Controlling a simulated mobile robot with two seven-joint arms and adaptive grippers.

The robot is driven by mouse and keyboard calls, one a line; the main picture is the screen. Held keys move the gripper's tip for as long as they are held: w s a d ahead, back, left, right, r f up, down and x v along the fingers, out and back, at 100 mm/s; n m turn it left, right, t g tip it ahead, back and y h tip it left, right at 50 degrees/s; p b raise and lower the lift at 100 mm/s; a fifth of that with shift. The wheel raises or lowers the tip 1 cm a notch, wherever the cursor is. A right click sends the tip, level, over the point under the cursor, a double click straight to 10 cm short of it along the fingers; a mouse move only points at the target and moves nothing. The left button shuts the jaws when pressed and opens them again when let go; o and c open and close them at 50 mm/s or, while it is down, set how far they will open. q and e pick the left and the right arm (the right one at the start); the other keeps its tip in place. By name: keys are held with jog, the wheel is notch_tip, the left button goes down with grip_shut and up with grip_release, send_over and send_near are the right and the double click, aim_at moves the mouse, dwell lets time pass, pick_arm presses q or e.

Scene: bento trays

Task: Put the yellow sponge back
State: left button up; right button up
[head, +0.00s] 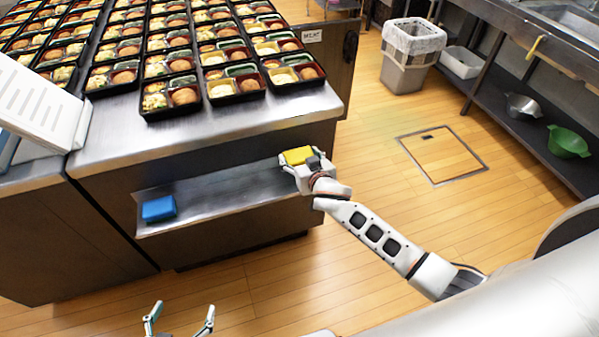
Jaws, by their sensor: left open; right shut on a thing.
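The yellow sponge (298,155) is a small yellow block at the right end of the metal shelf (225,190) below the steel counter. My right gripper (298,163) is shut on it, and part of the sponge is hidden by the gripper. I cannot tell whether the sponge touches the shelf. A blue sponge (158,208) lies at the left end of the same shelf. My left gripper (180,320) is open and empty at the bottom of the head view, above the wooden floor and apart from the counter.
Rows of filled bento trays (178,95) cover the counter top (250,113). A white slotted container (40,100) stands at its left edge. A lined bin (408,60) and a lower rack with a green bowl (567,142) are at the right. The floor between is clear.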

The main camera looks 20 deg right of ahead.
jog(key=shift+f+b, duration=0.9)
jog(key=shift+f, duration=2.15)
jog(key=shift+f, duration=0.1)
jog(key=o, duration=1)
